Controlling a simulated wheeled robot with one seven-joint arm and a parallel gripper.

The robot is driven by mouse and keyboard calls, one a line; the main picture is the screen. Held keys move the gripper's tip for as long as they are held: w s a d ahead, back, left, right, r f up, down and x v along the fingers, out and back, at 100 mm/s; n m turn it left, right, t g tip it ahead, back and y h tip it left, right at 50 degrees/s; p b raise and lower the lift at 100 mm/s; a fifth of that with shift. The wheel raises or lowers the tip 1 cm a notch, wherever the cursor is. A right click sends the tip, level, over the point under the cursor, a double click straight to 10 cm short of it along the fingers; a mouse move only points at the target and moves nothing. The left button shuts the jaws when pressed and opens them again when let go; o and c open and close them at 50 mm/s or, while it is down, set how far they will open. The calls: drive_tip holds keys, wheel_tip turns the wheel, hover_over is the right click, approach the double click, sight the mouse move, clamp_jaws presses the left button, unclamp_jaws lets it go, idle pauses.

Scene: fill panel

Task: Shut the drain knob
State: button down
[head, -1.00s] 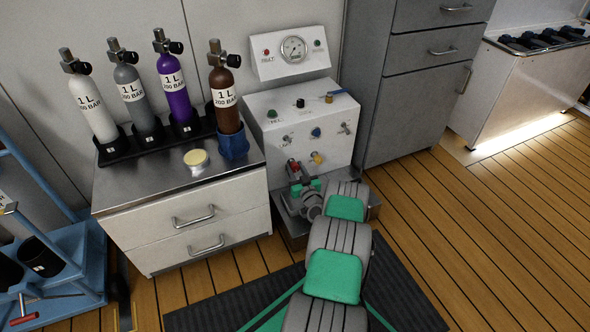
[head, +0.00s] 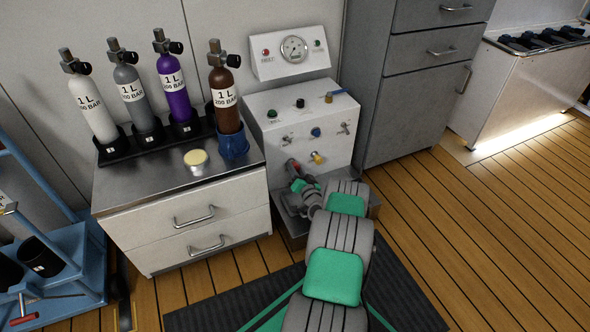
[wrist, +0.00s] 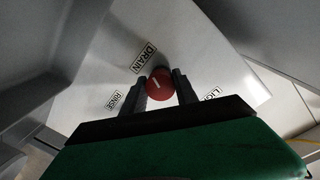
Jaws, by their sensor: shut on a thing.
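The red drain knob (wrist: 159,84) sits on the pale panel face beside the DRAIN label (wrist: 145,57). It carries a white pointer line, which runs diagonally in the wrist view. My gripper (wrist: 160,86) has one dark finger on each side of the knob and is shut on it. In the head view my gripper (head: 292,168) is at the lower left of the white fill panel (head: 335,110). The knob is mostly hidden there by my wrist.
A yellow knob (head: 317,157), a blue knob (head: 316,132) and small levers are close by on the panel. A gauge (head: 294,49) stands above. The cabinet (head: 180,222) with several cylinders is at the left, and a grey drawer unit (head: 412,90) at the right.

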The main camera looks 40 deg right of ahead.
drive_tip(key=m, duration=0.7)
drive_tip(key=shift+a+y, duration=0.1)
drive_tip(key=shift+y, duration=0.3)
drive_tip(key=m, duration=0.3)
drive_tip(key=shift+m, duration=0.3)
drive_tip(key=m, duration=0.4)
drive_tip(key=shift+r, duration=0.1)
drive_tip(key=m, duration=0.3)
drive_tip(key=shift+m+y, duration=0.3)
drive_tip(key=shift+y, duration=0.1)
drive_tip(key=m, duration=0.4)
drive_tip(key=shift+t, duration=0.4)
drive_tip(key=m, duration=0.4)
drive_tip(key=shift+m, duration=2.1)
